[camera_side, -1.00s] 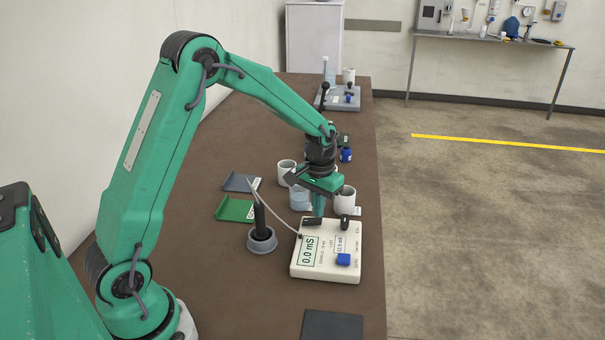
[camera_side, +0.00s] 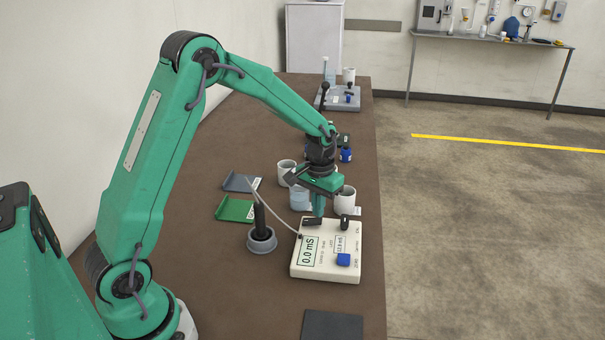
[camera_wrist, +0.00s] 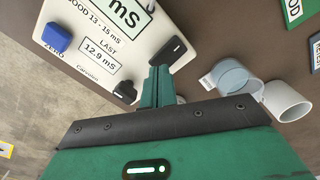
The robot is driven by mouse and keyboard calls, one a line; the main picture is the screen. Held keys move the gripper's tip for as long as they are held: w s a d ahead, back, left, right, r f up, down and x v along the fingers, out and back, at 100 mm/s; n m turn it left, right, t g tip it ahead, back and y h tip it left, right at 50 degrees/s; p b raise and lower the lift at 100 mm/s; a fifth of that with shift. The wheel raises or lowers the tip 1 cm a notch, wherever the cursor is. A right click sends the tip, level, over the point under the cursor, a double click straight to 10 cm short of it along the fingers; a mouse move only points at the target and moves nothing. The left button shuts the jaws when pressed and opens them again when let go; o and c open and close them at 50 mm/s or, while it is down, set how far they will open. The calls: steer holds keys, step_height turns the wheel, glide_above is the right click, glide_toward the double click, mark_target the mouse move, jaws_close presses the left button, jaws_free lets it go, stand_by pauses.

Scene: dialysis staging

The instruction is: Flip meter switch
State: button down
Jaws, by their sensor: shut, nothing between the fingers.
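The cream meter (camera_side: 330,272) lies on the brown bench under my arm. It also shows in the wrist view (camera_wrist: 96,12), with a large "mS" display and a smaller "12.9 mS" one. Two black switch-like parts stand on its far edge: a long one (camera_side: 312,222) and a smaller one (camera_side: 345,222). They also show in the wrist view, long (camera_wrist: 167,52) and small (camera_wrist: 124,92). A blue button (camera_side: 343,260) sits on the near right. My gripper (camera_side: 318,213) is shut and empty, its tips beside the long black part. I cannot tell whether they touch.
A black probe (camera_side: 260,218) stands in a grey holder left of the meter, cabled to it. White cups (camera_side: 345,199) and a clear blue cup (camera_side: 299,199) stand just behind. Green (camera_side: 236,210) and grey trays (camera_side: 240,183) lie left. A dark pad (camera_side: 332,325) lies in front.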

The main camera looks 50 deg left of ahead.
mark_target(318, 220)
steer(key=shift+f, duration=1)
stand_by(1.2)
steer(key=shift+r, duration=3.55)
steer(key=s+d+r+m+t, duration=0.15)
steer(key=s+d+r, duration=0.25)
steer(key=s+r, duration=0.55)
steer(key=s+d+r+t, duration=0.1)
steer(key=s+t, duration=0.1)
steer(key=s, duration=0.5)
steer(key=s+d+r+m+t, duration=0.1)
steer(key=s+r+t, duration=0.1)
steer(key=s, duration=0.4)
steer(key=shift+s+d+r, duration=0.2)
steer(key=shift+s+d, duration=0.1)
steer(key=shift+s, duration=0.1)
